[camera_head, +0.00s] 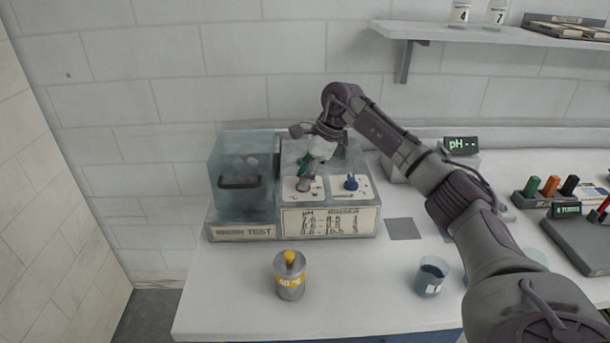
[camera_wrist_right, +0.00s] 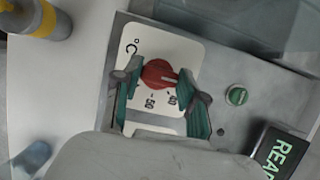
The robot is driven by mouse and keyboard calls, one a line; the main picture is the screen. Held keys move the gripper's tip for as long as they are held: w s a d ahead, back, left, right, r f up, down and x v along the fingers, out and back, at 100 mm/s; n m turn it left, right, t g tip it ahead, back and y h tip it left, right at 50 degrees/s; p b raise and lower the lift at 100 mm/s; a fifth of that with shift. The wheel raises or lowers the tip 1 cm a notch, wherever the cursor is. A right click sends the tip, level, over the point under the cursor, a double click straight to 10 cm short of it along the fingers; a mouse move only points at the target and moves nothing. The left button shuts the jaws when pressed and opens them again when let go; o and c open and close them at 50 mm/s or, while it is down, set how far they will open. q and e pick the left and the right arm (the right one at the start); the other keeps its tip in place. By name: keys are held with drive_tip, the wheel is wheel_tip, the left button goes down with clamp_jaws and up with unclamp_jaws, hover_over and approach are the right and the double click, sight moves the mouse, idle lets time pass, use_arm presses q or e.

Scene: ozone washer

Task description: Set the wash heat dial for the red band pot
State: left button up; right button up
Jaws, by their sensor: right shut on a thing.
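The washer (camera_head: 222,221) stands on the bench with a lidded, see-through chamber (camera_head: 228,165) at its left. A blue dial (camera_head: 351,183) is just right. My left gripper is not in view.
A grey canister (camera_head: 290,280) with a yellow band stands in front of the washer. A labelled chart (camera_head: 328,221) is on the washer's front. A beaker (camera_head: 431,277) stands near my arm. A green button (camera_wrist_right: 237,95) and a READ display (camera_wrist_right: 282,152) sit beside the plate.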

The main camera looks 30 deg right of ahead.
drive_tip(key=m+t+h, duration=0.1)
drive_tip(key=m, duration=0.3)
drive_tip(key=shift+m, duration=0.3)
drive_tip(key=m+t+h, duration=0.1)
drive_tip(key=m, duration=0.2)
drive_tip(key=shift+s+a+m+h, duration=0.1)
drive_tip(key=shift+a+m+h, duration=0.05)
drive_tip(key=shift+m+h, duration=0.2)
drive_tip(key=m+h+b, duration=0.1)
drive_tip(key=m+h, duration=0.1)
drive_tip(key=m, duration=0.3)
drive_tip(key=shift+a, duration=0.15)
drive_tip(key=shift+m+h+b, duration=0.65)
drive_tip(key=shift+m+h, duration=0.1)
drive_tip(key=shift+m, duration=1.4)
drive_tip(key=o, duration=1.1)
drive_tip(key=shift+o, duration=0.2)
drive_tip(key=shift+r, duration=0.1)
